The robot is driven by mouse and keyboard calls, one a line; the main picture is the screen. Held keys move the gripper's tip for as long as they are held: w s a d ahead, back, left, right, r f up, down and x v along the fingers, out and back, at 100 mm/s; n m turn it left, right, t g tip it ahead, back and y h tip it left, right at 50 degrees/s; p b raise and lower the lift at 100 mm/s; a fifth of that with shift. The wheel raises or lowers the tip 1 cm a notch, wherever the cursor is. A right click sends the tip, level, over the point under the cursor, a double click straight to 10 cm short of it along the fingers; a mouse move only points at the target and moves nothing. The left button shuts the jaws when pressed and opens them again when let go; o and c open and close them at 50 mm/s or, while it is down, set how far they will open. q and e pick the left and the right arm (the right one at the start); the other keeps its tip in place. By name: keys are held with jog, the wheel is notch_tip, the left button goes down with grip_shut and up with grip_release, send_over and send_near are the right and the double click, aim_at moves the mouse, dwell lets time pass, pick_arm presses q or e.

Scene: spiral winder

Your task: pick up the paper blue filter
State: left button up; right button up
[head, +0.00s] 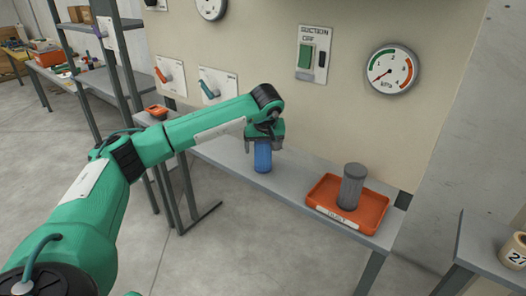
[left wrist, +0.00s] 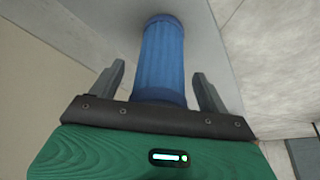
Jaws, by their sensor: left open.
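The blue paper filter (head: 263,156) is a pleated cylinder standing upright on the narrow grey shelf (head: 225,158) in the head view. My left gripper (head: 264,146) is right above it, with its fingers pointing down around the filter's upper part. In the left wrist view the blue filter (left wrist: 161,60) stands between the two grey fingers of my left gripper (left wrist: 160,85). A gap shows on each side, so the gripper is open and not clamped on it. The filter's top is hidden by the gripper. My right gripper is not in view.
An orange tray (head: 375,208) with a grey filter (head: 352,187) stands on the shelf to the right. A panel behind carries gauges, levers and a green suction switch (head: 306,55). A small orange item (head: 158,111) sits at the shelf's left end. A numbered roll (head: 514,250) is far right.

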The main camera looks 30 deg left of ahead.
pick_arm(q)
jog(key=shift+w+a+f, duration=0.15)
jog(key=shift+w+f, duration=0.05)
jog(key=shift+f, duration=0.45)
jog(key=c, duration=1.1)
jog(key=shift+r, duration=0.15)
jog(key=shift+c, duration=0.2)
